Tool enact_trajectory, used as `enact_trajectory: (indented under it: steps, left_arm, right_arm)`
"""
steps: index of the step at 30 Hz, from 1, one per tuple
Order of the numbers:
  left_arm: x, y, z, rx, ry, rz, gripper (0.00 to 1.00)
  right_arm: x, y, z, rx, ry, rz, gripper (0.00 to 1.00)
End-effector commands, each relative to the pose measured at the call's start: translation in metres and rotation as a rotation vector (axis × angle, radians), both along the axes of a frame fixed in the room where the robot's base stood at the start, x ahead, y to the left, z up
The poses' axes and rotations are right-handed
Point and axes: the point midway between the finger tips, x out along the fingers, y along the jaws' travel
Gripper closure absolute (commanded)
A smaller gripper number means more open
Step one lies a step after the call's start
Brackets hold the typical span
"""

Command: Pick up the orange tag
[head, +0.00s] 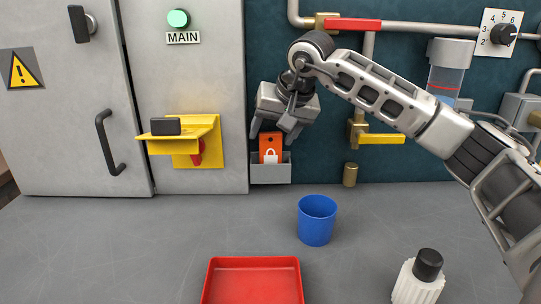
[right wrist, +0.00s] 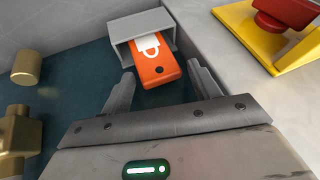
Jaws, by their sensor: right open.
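The orange tag (head: 270,143) with a white padlock mark stands in a small grey holder (head: 271,173) on the wall panel. In the right wrist view the tag (right wrist: 155,70) sticks out of the grey holder (right wrist: 141,27), with a dark hole near its free end. My right gripper (head: 273,137) is open and empty, close to the tag in the head view. In the right wrist view its two fingers (right wrist: 161,88) stand apart, one on each side of the tag's free end. I cannot tell any contact. My left gripper is not in view.
A yellow bracket (head: 210,140) with a black block and red part is left of the holder. A brass valve with a yellow handle (head: 382,139) is to the right. Below are a blue cup (head: 317,221), red tray (head: 252,260) and white bottle (head: 417,280) on the grey counter.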

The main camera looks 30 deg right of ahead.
Motion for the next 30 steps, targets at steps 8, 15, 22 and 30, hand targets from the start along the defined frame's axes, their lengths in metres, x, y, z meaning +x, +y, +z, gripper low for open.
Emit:
enact_trajectory:
  steps: [8,15,22,30]
  left_arm:
    - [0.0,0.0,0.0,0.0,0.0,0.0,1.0]
    - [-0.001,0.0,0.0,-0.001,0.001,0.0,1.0]
    - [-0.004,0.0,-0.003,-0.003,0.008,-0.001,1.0]
    - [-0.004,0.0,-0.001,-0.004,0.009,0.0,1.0]
  right_arm:
    - [0.0,0.0,0.0,0.0,0.0,0.0,0.84]
    - [0.0,0.0,0.0,0.0,0.0,0.0,0.84]
    - [-0.002,0.001,0.006,0.001,-0.001,0.0,0.97]
    - [-0.003,0.002,0.043,0.001,-0.004,0.0,1.0]
